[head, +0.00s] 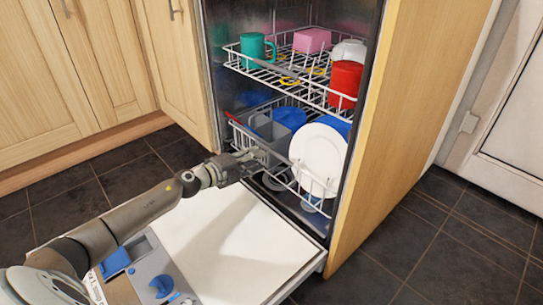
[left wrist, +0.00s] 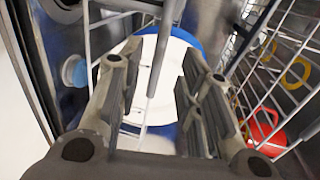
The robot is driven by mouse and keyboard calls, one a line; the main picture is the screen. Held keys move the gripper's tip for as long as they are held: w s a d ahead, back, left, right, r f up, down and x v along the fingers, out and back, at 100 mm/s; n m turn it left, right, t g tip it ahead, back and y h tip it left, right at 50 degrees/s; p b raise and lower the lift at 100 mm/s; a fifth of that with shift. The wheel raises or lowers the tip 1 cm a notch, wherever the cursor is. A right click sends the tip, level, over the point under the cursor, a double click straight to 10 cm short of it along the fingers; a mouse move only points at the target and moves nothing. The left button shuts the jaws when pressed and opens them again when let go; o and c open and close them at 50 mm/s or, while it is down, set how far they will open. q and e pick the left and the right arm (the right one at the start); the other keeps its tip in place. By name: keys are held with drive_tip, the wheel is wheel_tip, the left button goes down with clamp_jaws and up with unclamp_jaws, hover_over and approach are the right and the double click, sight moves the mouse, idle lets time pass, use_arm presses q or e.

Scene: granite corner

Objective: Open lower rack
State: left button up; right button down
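The dishwasher's lower rack (head: 317,185) is a white wire basket, mostly inside the tub, with its front edge near the opening. It holds a white plate (head: 318,157), blue dishes and a grey cutlery basket (head: 268,134). My left gripper (head: 256,160) is at the front left of the lower rack. Whether the fingers touch the wire cannot be told. My right gripper is not in view.
The dishwasher door (head: 235,245) lies folded down below my left arm. The upper rack (head: 290,72) holds a green mug (head: 257,47), a red cup (head: 345,84) and a pink block-like item (head: 311,40). A wooden side panel (head: 385,130) bounds the right; dark floor tiles are clear beyond it.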

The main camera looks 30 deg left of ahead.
sight(272, 153)
use_arm(q)
drive_tip(key=shift+b+x, duration=1.3)
drive_tip(key=shift+x, duration=2.2)
clamp_jaws()
